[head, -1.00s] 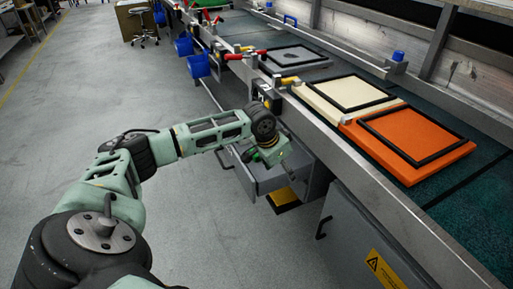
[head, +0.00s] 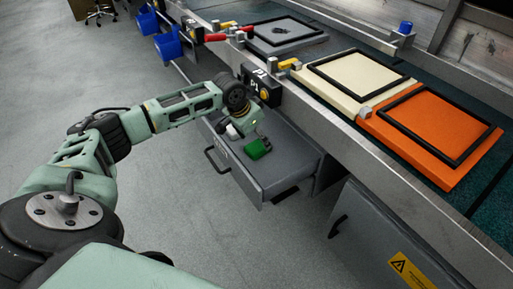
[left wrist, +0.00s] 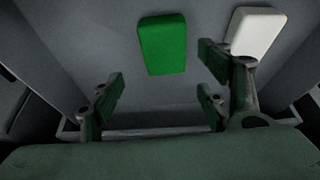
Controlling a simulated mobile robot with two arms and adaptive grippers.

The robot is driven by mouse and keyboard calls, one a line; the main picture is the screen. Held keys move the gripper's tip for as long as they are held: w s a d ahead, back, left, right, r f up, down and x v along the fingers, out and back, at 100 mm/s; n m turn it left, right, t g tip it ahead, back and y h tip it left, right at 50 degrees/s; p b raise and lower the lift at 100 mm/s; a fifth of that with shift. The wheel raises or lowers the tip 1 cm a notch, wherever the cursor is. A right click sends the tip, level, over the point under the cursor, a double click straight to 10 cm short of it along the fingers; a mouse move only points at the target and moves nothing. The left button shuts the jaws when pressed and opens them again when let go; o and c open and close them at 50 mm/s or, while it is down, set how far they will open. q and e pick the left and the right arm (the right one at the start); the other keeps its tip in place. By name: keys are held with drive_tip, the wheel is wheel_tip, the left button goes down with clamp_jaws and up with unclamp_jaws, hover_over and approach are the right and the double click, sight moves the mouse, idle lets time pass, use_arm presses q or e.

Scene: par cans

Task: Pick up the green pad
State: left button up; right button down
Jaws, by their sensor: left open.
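The green pad (head: 257,149) lies in an open grey drawer (head: 283,172) under the workbench. In the left wrist view the green pad (left wrist: 162,44) shows whole, ahead of the fingers, with a gap between it and them. A white pad (left wrist: 256,32) lies to its right, partly covered by a finger; it also shows in the head view (head: 232,130). My left gripper (left wrist: 158,90) is open and empty above the drawer. In the head view the left gripper (head: 246,124) is by the pads, its fingers hard to make out. My right gripper is not in view.
The workbench edge (head: 345,130) runs above the drawer. On the bench lie an orange board (head: 462,163), a cream board (head: 335,90) and a grey board (head: 268,48) with black frames. Blue bins (head: 168,46) hang at its front. Open floor (head: 180,215) lies left.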

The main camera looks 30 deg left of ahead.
sight(260, 145)
use_arm(q)
drive_tip(key=x, duration=0.1)
drive_tip(key=b+x, duration=0.1)
drive_tip(key=x, duration=0.2)
drive_tip(key=shift+a+f+b, duration=0.1)
drive_tip(key=shift+a+b, duration=0.2)
drive_tip(key=shift+a, duration=0.1)
drive_tip(key=shift+w+f, duration=0.2)
drive_tip(key=shift+f, duration=0.2)
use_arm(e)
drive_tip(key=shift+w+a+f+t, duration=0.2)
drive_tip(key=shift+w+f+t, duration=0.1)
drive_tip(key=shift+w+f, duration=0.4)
use_arm(q)
drive_tip(key=shift+f+p, duration=0.25)
drive_tip(key=shift+p, duration=0.1)
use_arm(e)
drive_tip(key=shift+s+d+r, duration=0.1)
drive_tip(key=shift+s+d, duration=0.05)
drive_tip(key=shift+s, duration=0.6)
use_arm(q)
drive_tip(key=shift+s+d, duration=0.1)
drive_tip(key=c, duration=1)
drive_tip(key=shift+f, duration=0.1)
drive_tip(key=shift+c, duration=0.2)
